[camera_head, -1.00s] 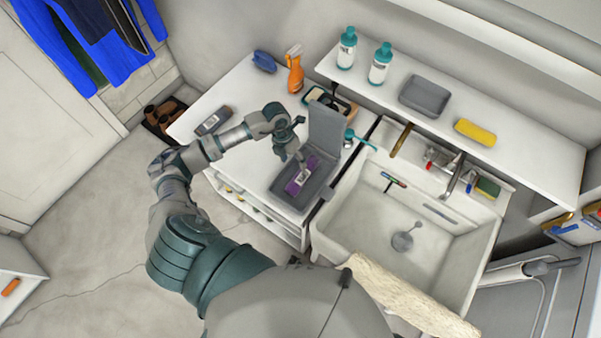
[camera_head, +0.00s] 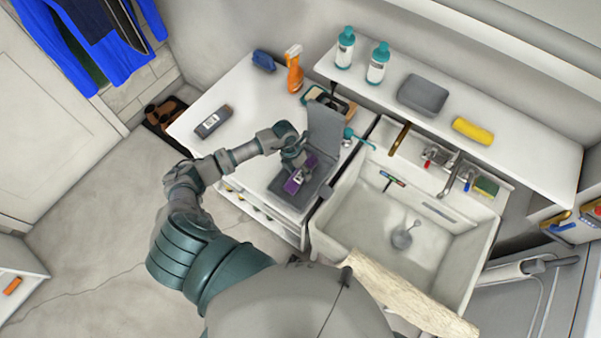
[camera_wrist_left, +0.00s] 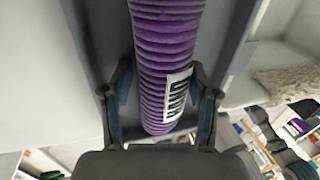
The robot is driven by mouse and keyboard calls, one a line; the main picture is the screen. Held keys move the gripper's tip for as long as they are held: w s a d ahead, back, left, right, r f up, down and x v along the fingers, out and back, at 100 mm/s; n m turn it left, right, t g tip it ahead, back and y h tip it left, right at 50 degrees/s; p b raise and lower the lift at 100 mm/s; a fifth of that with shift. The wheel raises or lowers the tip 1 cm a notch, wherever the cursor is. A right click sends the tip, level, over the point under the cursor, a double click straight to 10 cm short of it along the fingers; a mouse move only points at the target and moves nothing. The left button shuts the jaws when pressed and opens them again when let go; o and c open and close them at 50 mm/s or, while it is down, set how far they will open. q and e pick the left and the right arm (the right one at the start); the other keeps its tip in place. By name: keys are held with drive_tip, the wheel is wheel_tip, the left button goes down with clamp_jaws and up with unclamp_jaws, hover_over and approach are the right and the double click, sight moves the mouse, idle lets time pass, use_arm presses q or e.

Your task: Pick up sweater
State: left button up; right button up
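A purple ribbed roll with a white label, which looks like the rolled sweater (camera_head: 293,185), lies in an open grey case (camera_head: 325,125) on the white counter left of the sink. My left gripper (camera_head: 301,165) is right over the roll, at the case. In the left wrist view the purple roll (camera_wrist_left: 165,45) runs between the two fingers of my left gripper (camera_wrist_left: 163,80). One finger is on each side of it, with little or no gap, and the fingers stand apart. Firm contact cannot be made out. My right gripper is not in view.
The case's raised lid stands behind my left gripper. A dark device (camera_head: 213,121), orange spray bottle (camera_head: 294,70) and blue object (camera_head: 264,60) are on the counter (camera_head: 240,95). The sink (camera_head: 365,225) is to the right. Teal-capped bottles (camera_head: 377,63) stand on the shelf.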

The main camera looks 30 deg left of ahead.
use_arm(q)
drive_tip(key=shift+d, duration=0.25)
drive_tip(key=c, duration=0.6)
drive_tip(key=shift+c, duration=0.2)
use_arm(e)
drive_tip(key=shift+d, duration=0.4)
use_arm(q)
drive_tip(key=shift+r, duration=0.15)
